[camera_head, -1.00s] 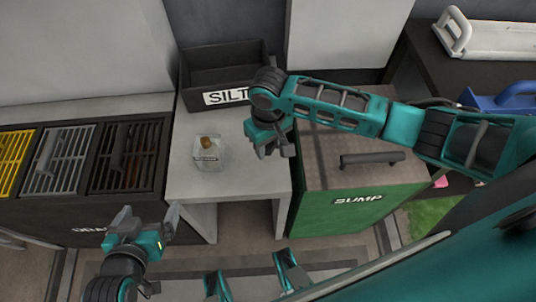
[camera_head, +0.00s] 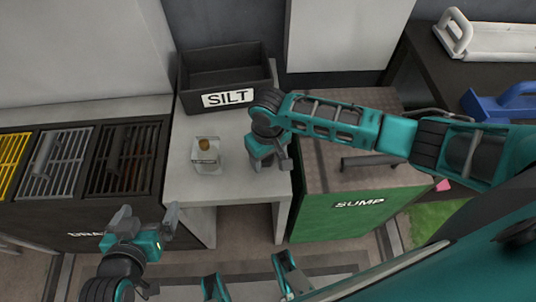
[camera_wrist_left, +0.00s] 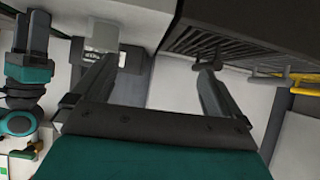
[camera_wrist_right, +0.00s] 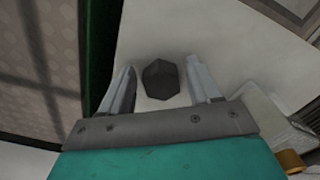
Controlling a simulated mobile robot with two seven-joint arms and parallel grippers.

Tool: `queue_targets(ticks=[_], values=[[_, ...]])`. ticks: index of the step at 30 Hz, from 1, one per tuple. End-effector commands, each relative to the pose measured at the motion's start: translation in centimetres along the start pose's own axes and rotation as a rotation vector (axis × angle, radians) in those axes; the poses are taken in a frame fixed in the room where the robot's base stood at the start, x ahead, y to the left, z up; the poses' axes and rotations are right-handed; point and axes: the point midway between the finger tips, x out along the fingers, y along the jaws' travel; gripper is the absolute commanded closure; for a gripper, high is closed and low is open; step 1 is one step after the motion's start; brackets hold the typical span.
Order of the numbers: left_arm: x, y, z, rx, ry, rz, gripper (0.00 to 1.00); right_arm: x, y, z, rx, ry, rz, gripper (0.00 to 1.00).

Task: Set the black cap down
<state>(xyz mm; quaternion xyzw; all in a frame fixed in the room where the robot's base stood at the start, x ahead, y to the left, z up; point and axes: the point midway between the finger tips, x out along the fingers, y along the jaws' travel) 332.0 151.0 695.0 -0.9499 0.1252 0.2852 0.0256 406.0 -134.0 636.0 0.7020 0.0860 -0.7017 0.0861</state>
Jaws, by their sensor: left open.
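The black cap (camera_wrist_right: 161,79) shows in the right wrist view as a small dark faceted piece over the pale table top (camera_wrist_right: 215,45). It lies between the fingers of my right gripper (camera_wrist_right: 162,85), which stand apart with a gap on each side of it. In the head view my right gripper (camera_head: 270,162) is low over the right part of the table, and the cap is hidden there. My left gripper (camera_head: 155,222) is open and empty in front of the table, at lower left; its spread fingers show in the left wrist view (camera_wrist_left: 155,75).
A clear jar (camera_head: 206,158) with a brownish top stands on the table left of my right gripper. The black SILT bin (camera_head: 225,78) is behind. The green SUMP cabinet (camera_head: 350,212) adjoins on the right, and the dark drain grates (camera_head: 128,155) on the left.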

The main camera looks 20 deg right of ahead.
Motion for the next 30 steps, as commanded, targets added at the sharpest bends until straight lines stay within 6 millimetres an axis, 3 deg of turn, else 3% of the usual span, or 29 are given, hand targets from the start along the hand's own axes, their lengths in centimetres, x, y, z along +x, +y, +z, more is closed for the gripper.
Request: queue_targets(ticks=[11,24,30], values=[[-0.2,0.1,0.8,-0.003,-0.018,0.0,0.0,-0.7,0.0,0.0,0.0,0.002,0.0,0.33],[-1.5,-1.1,-0.3,0.003,-0.017,-0.031,0.0,-9.5,0.0,-0.1,0.0,0.003,-0.001,0.33],[-1.7,-1.2,-0.2,0.002,-0.015,-0.036,0.0,-11.9,0.0,-0.1,0.0,0.0,-0.001,0.33]])
